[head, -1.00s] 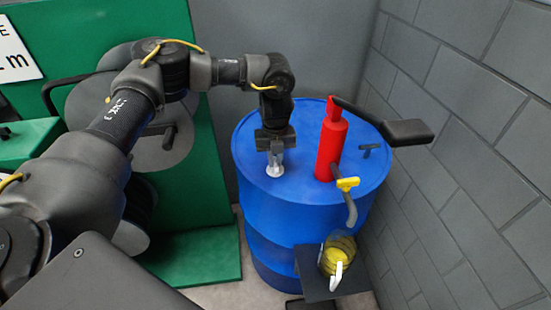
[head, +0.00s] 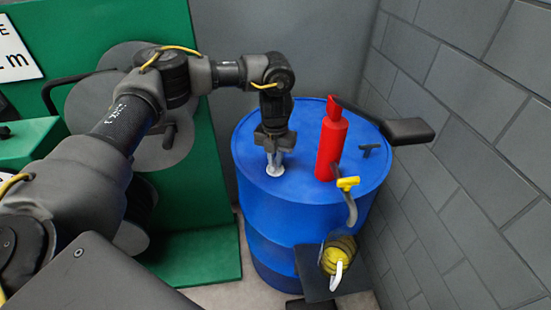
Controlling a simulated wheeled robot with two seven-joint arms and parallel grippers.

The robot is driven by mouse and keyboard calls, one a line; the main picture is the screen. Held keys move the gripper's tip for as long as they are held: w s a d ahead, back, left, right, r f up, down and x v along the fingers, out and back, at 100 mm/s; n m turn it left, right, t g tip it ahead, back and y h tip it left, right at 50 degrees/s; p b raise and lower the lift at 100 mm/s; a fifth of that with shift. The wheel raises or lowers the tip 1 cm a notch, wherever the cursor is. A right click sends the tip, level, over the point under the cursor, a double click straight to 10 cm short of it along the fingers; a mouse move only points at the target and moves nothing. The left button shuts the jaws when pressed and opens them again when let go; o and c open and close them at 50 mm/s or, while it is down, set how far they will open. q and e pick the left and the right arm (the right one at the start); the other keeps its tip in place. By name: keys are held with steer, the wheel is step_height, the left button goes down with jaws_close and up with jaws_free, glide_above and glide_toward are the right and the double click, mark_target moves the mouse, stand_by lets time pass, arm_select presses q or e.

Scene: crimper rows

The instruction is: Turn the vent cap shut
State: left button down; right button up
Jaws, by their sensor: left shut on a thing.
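The blue drum (head: 300,200) stands in the corner by the grey wall. The vent cap (head: 274,170) is a small pale piece on the drum's top, left of the red pump. My left gripper (head: 275,158) points down from above with its fingers shut on the vent cap. The fingers hide part of the cap, and I cannot tell how far it is turned. My right gripper is not in view.
A red pump (head: 331,145) with a dark lever (head: 407,131) stands upright on the drum. A yellow-handled nozzle (head: 348,184) hangs in front, above a yellow coil (head: 337,254). A small dark T-shaped handle (head: 370,149) sits right of the pump. The green machine (head: 200,262) is on the left.

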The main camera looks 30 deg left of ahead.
arm_select(q)
steer(key=m, duration=0.2)
steer(key=shift+m, duration=0.4)
steer(key=m, duration=0.3)
steer(key=shift+m, duration=0.3)
steer(key=m, duration=0.4)
steer(key=shift+m, duration=0.7)
steer(key=c, duration=1.4)
jaws_free()
steer(key=shift+c, duration=0.2)
